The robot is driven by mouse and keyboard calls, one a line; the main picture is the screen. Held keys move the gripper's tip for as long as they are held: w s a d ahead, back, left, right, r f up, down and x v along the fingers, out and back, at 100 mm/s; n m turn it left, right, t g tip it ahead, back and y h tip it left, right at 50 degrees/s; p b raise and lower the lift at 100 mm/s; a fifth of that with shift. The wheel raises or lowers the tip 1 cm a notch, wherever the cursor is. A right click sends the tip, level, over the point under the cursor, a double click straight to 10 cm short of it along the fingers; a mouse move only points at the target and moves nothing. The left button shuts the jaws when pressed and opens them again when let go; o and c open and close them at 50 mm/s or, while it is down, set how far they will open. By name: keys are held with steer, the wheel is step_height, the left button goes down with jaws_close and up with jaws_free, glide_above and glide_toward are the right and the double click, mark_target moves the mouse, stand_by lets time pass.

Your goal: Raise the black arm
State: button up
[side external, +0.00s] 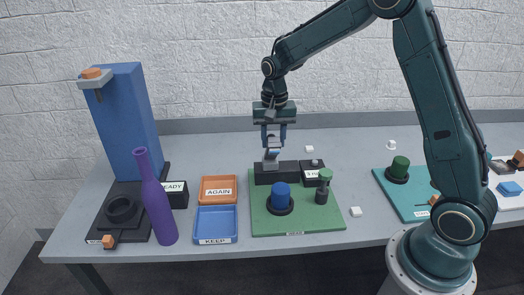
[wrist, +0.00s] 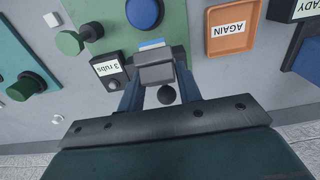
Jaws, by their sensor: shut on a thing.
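My gripper (side external: 273,140) points down over the back edge of the green board. It is shut on the upright dark arm, whose grey block (wrist: 155,72) shows between the fingers in the wrist view, with a black ball (wrist: 166,94) just behind it. The arm stands up from a black block (side external: 268,178) on the green board (side external: 310,219). A small white and blue piece (wrist: 151,44) shows at the grey block's far side. The fingers hide much of the arm, so its exact tilt cannot be told. A blue cylinder (side external: 281,196) stands in a black ring in front.
A green-topped dark post (side external: 324,187) stands close right of the block. An orange AGAIN tray (side external: 218,182) and a blue KEEP tray (side external: 216,238) lie left. Farther left are a purple bottle (side external: 155,205) and a tall blue block (side external: 127,120). A teal board (side external: 415,208) lies right.

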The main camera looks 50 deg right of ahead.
steer(key=shift+w+d+r, duration=0.15)
stand_by(0.3)
steer(key=shift+w+d+r, duration=0.55)
steer(key=shift+w+d, duration=0.3)
steer(key=shift+w+d+r, duration=0.25)
steer(key=shift+w+d, duration=0.7)
steer(key=shift+w, duration=0.05)
stand_by(0.4)
steer(key=shift+w+d, duration=0.1)
steer(key=shift+d, duration=0.05)
steer(key=shift+w+d, duration=0.85)
steer(key=shift+d, duration=0.05)
steer(key=shift+c, duration=0.4)
